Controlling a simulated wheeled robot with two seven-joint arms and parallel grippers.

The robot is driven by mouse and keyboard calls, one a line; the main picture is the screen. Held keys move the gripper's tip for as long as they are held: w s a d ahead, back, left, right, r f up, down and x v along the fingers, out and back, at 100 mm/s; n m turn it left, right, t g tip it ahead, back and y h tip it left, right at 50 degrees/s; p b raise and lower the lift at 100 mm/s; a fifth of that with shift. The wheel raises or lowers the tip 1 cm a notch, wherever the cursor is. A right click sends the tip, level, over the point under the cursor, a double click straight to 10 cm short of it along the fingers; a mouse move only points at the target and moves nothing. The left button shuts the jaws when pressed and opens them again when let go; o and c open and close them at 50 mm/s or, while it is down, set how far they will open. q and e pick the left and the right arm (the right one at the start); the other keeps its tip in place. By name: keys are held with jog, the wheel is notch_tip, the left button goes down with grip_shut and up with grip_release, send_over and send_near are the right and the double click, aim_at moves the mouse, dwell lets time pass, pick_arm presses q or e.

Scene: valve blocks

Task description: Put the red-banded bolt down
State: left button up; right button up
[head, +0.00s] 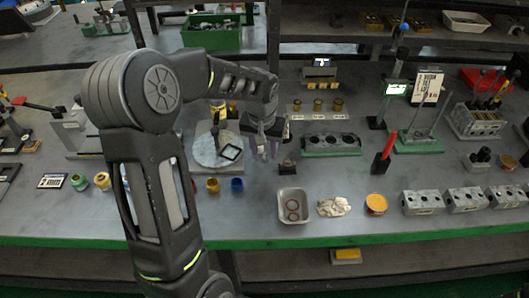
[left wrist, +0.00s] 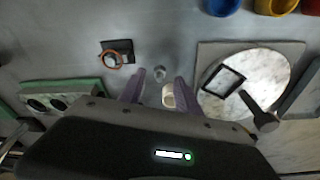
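My left gripper (head: 264,150) hangs low over the bench, between a round stone plate and a small black block. In the left wrist view its two purple fingers (left wrist: 159,80) stand apart. A small grey bolt-like piece (left wrist: 160,73) shows between the fingertips, with clear gaps to both. A cream, ring-shaped piece (left wrist: 168,96) lies close to the right-hand finger; I cannot tell whether they touch. No red band can be made out on either piece, so I cannot tell which is the red-banded bolt. My right gripper is not in view.
The round plate (head: 205,151) carries a black square frame (left wrist: 223,80). The black block (head: 287,166) has a copper ring. A blue cup (head: 237,185) and a green-based block (head: 331,144) are near.

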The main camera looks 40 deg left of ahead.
pick_arm(q)
notch_tip(320, 180, up, 10)
jog(key=s, duration=0.1)
jog(key=shift+s+d, duration=0.2)
jog(key=shift+d, duration=0.1)
jog(key=shift+o, duration=0.3)
jog(key=n+y, duration=0.2)
jog(key=n, duration=0.5)
send_near(265, 155)
jog(key=shift+x, duration=0.8)
jog(key=shift+x, duration=1.3)
